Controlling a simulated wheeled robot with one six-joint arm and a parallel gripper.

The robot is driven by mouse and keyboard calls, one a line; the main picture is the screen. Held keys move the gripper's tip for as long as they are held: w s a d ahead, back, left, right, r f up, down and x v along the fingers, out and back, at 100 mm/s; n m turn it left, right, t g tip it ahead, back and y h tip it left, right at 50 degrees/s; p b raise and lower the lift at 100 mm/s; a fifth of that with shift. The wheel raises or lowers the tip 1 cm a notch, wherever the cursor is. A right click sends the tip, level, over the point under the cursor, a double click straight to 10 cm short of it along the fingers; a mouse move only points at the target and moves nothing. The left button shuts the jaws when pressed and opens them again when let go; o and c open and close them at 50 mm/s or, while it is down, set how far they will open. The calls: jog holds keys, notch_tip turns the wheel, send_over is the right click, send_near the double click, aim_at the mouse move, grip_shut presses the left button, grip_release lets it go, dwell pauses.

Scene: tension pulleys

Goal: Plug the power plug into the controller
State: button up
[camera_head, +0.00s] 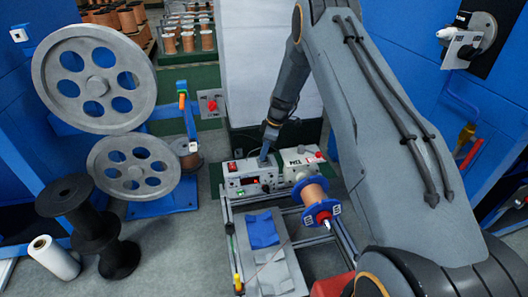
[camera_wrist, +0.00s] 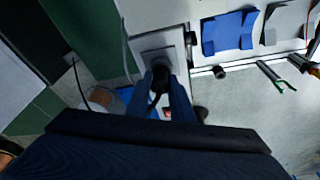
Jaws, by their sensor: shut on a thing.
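The controller (camera_head: 247,184) is a light grey box with a red switch and a red lit display, on the frame in the middle of the head view. My gripper (camera_head: 265,155) points down over its top, towards its right side. In the wrist view my gripper's blue fingers (camera_wrist: 168,92) are shut on the black power plug (camera_wrist: 160,76). The plug sits against or just above a grey square face (camera_wrist: 158,52); I cannot tell whether it is seated in it. In the head view the plug is hidden by my gripper.
A second white unit (camera_head: 300,163) stands right of the controller. A copper spool (camera_head: 311,191) is in front of it. Large grey pulleys (camera_head: 95,78) stand at the left. A thin cable (camera_wrist: 124,55) runs left of my fingers.

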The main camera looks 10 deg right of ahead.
jog(key=shift+f, duration=0.4)
jog(key=o, duration=1.1)
jog(key=shift+c, duration=0.2)
jog(key=v, duration=0.7)
jog(key=shift+r, duration=0.45)
jog(key=shift+d, duration=0.1)
